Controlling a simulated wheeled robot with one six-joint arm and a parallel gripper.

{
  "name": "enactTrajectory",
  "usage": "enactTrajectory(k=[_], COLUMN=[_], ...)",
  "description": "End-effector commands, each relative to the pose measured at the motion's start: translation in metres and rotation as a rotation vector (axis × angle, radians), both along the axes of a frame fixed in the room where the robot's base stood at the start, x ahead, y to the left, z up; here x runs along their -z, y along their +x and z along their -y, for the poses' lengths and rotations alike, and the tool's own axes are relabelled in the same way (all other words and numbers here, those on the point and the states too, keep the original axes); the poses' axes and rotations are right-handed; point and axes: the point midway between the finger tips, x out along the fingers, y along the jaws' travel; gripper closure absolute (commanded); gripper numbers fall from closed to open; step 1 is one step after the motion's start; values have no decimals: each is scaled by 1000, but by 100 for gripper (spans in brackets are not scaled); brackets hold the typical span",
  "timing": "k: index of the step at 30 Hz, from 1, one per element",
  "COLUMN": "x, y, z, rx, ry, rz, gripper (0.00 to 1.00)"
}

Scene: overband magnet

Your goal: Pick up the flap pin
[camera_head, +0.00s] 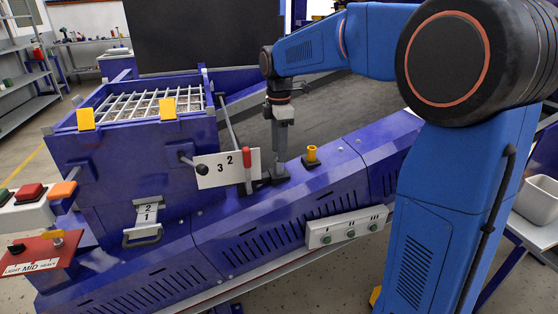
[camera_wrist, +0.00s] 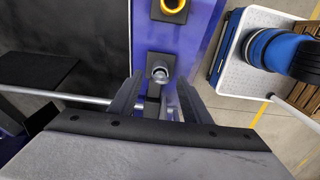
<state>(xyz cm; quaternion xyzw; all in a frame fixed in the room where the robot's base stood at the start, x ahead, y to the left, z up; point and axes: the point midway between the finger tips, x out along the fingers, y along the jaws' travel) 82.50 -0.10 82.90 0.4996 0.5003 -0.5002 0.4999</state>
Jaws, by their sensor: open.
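My gripper (camera_head: 279,160) points down over the blue conveyor side housing in the head view. In the wrist view its two dark fingers (camera_wrist: 160,84) are open, one on each side of a round-topped grey pin (camera_wrist: 160,72) in a dark mount. A yellow pin (camera_head: 312,152) stands upright in a black square base just right of my gripper; the wrist view shows it from above (camera_wrist: 173,6), beyond the fingertips. No label shows which of the two is the flap pin. The grey pin's lower part is hidden.
A red-handled lever (camera_head: 247,170) and white number plate (camera_head: 222,170) stand close left of my gripper. A blue hopper with a white grate (camera_head: 140,104) is farther left. A button box (camera_head: 347,228) is on the housing front. The dark belt (camera_wrist: 60,40) lies left in the wrist view.

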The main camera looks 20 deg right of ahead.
Motion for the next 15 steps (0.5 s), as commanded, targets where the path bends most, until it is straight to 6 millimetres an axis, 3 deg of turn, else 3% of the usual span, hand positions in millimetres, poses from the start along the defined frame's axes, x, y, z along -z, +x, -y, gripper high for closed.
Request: enactTrajectory(k=[10,15], x=[6,6], y=[0,0], z=[0,0], rx=[0,0], ry=[0,0], rz=[2,2], gripper=[59,99])
